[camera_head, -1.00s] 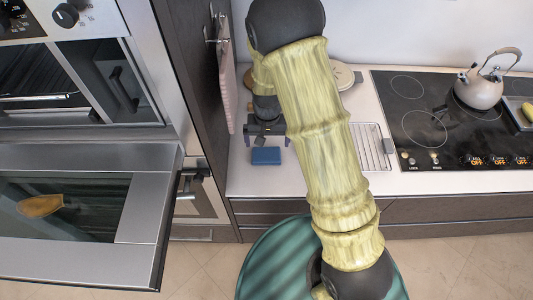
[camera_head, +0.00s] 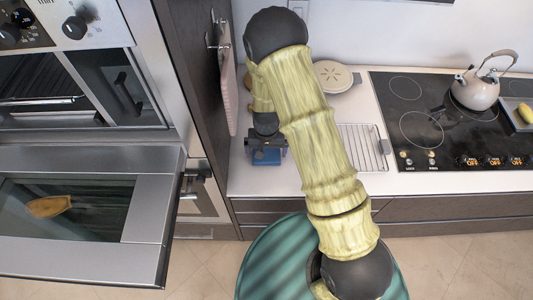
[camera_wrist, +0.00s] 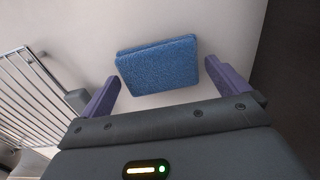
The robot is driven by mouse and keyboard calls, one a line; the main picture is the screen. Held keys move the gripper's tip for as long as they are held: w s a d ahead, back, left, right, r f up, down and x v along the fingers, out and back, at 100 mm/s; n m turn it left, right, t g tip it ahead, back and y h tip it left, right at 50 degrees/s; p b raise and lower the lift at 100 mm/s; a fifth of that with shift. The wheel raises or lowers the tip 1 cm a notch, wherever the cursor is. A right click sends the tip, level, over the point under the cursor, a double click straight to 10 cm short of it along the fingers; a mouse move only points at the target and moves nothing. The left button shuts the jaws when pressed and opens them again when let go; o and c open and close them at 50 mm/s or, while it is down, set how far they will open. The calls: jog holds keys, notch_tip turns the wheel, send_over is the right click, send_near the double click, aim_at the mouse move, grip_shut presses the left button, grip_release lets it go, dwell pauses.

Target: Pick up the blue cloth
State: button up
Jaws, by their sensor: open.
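The blue cloth (camera_wrist: 158,66) is a small folded rectangle lying on the white counter. In the head view the cloth (camera_head: 266,158) shows partly below my gripper (camera_head: 266,143), near the left end of the counter. In the wrist view my gripper (camera_wrist: 166,85) has its two purple fingers apart, one on each side of the cloth's near part. The cloth lies between and just beyond the fingertips, and its right edge is close to the right finger. Nothing is held.
A wire rack (camera_head: 362,147) lies right of the gripper, beside the black cooktop (camera_head: 425,125) with a kettle (camera_head: 475,90). A dark cabinet side with a hanging pink cloth (camera_head: 228,90) stands close on the left. An open oven door (camera_head: 150,225) juts out at the left.

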aim_at(266, 154)
jog(key=shift+f, duration=0.55)
jog(key=c, duration=0.7)
jog(key=shift+r, duration=0.1)
notch_tip(266, 154, up, 10)
jog(key=b, duration=0.2)
dwell(0.5)
